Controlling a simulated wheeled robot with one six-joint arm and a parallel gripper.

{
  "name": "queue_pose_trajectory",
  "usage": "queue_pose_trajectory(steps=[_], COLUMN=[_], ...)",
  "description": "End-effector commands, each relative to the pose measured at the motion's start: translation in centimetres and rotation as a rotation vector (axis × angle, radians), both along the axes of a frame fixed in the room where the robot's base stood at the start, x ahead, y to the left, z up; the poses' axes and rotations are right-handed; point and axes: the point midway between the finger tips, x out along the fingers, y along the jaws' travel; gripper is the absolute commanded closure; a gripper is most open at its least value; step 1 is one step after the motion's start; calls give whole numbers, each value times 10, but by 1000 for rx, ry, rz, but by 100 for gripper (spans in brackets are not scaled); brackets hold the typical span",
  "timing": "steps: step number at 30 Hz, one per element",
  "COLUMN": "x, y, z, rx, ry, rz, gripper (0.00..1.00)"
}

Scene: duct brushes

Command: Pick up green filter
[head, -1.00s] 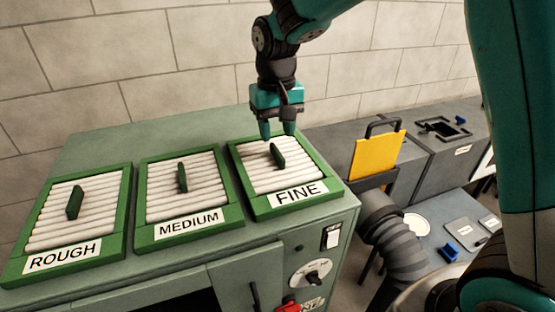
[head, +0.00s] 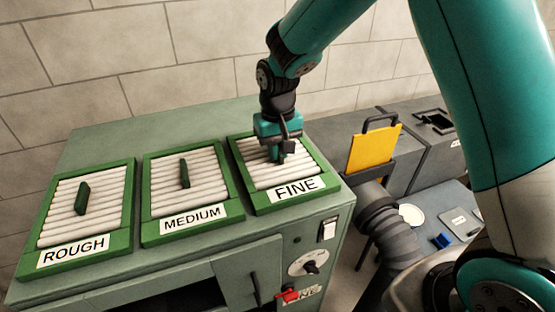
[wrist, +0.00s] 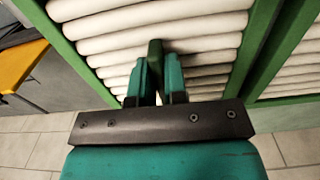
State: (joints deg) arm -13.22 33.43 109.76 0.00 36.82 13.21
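Three green-framed filters with white pleats lie in a row on the grey-green cabinet top: ROUGH (head: 110,205), MEDIUM (head: 213,191) and FINE (head: 312,170). Each has an upright dark green handle in its middle. My gripper (head: 278,157) is down at the FINE filter and hides most of its handle in the head view. In the wrist view, the handle (wrist: 155,53) stands between the two teal fingers of my gripper (wrist: 160,75), with little or no gap at the tips. The FINE filter lies flat in its place.
The cabinet (head: 120,283) has a knob and a red switch on its front. To the right, a yellow panel (head: 374,150) with a black handle stands in a slot near a grey flexible duct (head: 385,228). A block wall stands behind.

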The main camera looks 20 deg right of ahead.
Motion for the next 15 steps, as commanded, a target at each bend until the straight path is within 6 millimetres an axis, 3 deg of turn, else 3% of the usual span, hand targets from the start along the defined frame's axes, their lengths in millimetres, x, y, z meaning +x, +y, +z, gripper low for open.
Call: queue_pose_trajectory(steps=[15], x=[1], y=[0], z=[7], rx=[1], ry=[-3], rz=[0], gripper=[100])
